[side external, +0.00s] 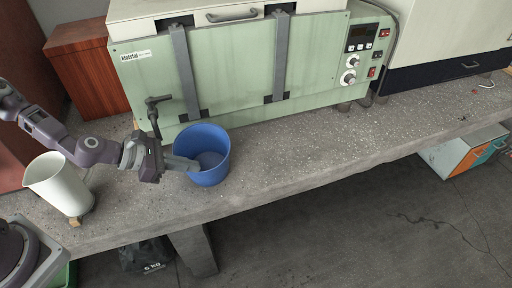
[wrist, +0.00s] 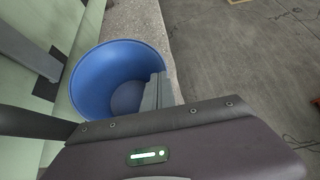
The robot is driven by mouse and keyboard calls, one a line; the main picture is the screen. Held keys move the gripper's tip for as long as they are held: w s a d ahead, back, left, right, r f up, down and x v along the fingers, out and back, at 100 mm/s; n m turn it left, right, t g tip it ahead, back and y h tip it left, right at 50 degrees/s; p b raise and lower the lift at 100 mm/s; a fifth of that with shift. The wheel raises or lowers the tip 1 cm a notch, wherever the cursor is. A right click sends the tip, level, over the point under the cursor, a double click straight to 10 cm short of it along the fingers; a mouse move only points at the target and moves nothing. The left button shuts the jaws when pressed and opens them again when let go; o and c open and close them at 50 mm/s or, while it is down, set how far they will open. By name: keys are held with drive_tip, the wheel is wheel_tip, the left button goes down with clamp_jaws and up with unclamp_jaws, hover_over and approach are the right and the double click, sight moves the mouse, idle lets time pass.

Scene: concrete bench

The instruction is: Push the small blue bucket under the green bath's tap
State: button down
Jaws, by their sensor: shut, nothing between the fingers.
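The small blue bucket (side external: 214,172) stands upright and empty on the bench, in front of the green bath (side external: 235,75). The bath's dark tap (side external: 155,112) sticks out of its front at the lower left, to the left of the bucket. The bath's green front runs along the left of that view.
The concrete bench (side external: 330,140) is clear to the right of the blue bucket. The bench's front edge drops to the floor close to the bucket. A reddish wooden box (side external: 88,68) stands behind left.

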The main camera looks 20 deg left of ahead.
idle(0.5)
drive_tip(key=v, duration=0.7)
drive_tip(key=shift+r, duration=0.4)
